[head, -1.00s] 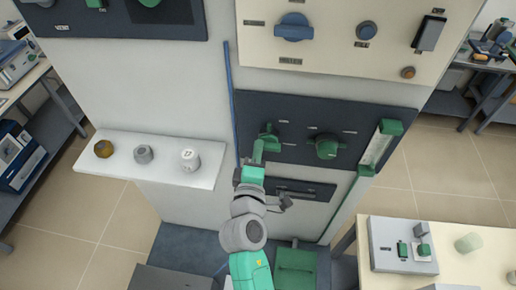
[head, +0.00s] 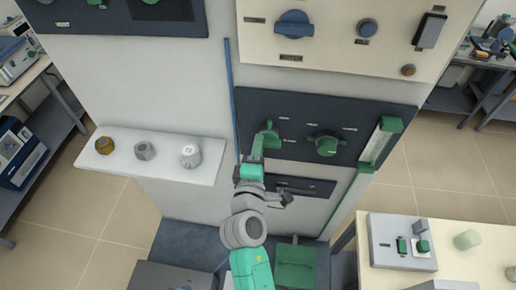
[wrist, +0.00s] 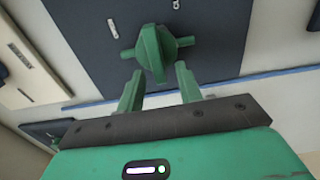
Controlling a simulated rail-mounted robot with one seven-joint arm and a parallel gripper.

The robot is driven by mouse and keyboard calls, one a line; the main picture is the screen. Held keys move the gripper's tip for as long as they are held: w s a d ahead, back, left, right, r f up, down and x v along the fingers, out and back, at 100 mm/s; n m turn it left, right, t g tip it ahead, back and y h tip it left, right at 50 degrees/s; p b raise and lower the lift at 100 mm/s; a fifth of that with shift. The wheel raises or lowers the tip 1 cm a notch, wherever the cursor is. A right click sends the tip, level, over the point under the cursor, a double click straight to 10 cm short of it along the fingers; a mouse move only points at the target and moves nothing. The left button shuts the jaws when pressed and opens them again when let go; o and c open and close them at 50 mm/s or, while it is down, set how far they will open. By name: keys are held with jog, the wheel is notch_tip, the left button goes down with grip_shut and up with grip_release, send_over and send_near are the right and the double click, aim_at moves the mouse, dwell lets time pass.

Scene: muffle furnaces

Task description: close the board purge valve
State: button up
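On the dark panel (head: 375,120) there are two green valve handles, and I cannot read their labels. The left valve (head: 268,134) is partly covered by my gripper in the head view. In the wrist view a green valve (wrist: 153,52) with a thin crossbar is straight ahead of the fingertips. My gripper (wrist: 158,71) is open, with one finger towards each side of this valve. It looks empty, and contact with the valve cannot be made out. The right valve knob (head: 326,146) is apart from my gripper.
A blue rod (head: 232,100) runs upright left of the panel. A white shelf (head: 145,178) with several small knobs juts out at left. A green-capped gauge tube (head: 378,145) is at the panel's right. A table with a grey switch box (head: 390,255) stands lower right.

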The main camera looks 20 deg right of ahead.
jog(key=shift+s, duration=0.1)
jog(key=b+v, duration=0.1)
jog(key=v, duration=0.6)
jog(key=shift+s+a, duration=0.2)
jog(key=shift+s, duration=0.05)
jog(key=s+a+r+m+t+y+p, duration=0.1)
jog(key=a+r+m+t, duration=0.2)
jog(key=r, duration=1)
jog(key=a+r+m+t+y+p, duration=0.15)
jog(key=r+m, duration=0.45)
jog(key=r, duration=0.7)
jog(key=s+a+r+m+t+y, duration=0.1)
jog(key=s+a+r+t+y, duration=0.1)
jog(key=r, duration=0.7)
jog(key=s+a+r+m+t+y, duration=0.2)
jog(key=s+a+r+y, duration=0.2)
jog(key=s+r, duration=0.4)
jog(key=shift+s+a+r+t+y, duration=0.35)
jog(key=shift+a+r, duration=0.2)
jog(key=shift+a, duration=0.35)
